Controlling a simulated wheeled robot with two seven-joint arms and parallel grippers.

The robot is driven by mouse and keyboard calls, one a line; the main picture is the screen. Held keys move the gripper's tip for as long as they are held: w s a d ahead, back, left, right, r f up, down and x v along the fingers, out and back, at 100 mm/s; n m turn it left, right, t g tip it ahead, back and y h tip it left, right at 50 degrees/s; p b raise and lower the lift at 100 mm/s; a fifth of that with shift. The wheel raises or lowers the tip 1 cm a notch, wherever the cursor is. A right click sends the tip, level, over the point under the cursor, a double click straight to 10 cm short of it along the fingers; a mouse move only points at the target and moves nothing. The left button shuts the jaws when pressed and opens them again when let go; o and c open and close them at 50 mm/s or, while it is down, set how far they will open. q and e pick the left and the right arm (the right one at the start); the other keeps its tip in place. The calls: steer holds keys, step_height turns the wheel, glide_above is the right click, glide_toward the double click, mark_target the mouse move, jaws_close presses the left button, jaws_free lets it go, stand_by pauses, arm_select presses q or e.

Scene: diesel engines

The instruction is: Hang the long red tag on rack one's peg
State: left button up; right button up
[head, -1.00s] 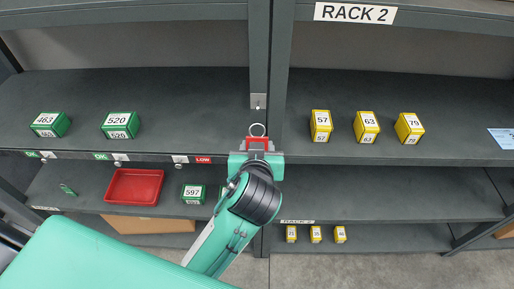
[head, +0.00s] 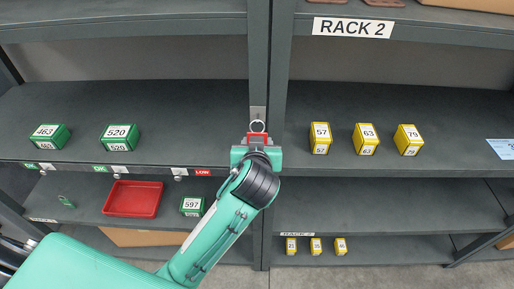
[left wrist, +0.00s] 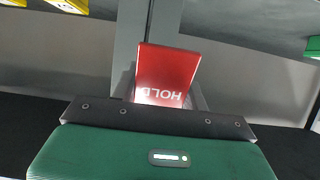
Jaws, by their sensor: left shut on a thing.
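The long red tag (head: 257,138) is held upright in my left gripper (head: 257,153), with its metal ring (head: 258,126) at the top. In the left wrist view the red tag (left wrist: 167,75) shows the word HOLD between the jaws. The peg's light plate (head: 258,112) is on the dark upright post between the two rack bays. The ring overlaps the plate's lower end in the head view. I cannot tell whether the ring is around the peg or in front of it. My right gripper is not in view.
Green boxes (head: 119,137) stand on the left shelf and yellow boxes (head: 366,139) on the right shelf. A red tray (head: 133,199), a green box marked 597 (head: 192,206) and a small green tag (head: 66,201) are on the lower left shelf. A RACK 2 sign (head: 351,27) is above right.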

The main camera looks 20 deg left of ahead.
arm_select(q)
steer(key=x, duration=0.3)
steer(key=shift+r, duration=0.1)
stand_by(0.6)
steer(key=o, duration=1)
steer(key=shift+o, duration=0.2)
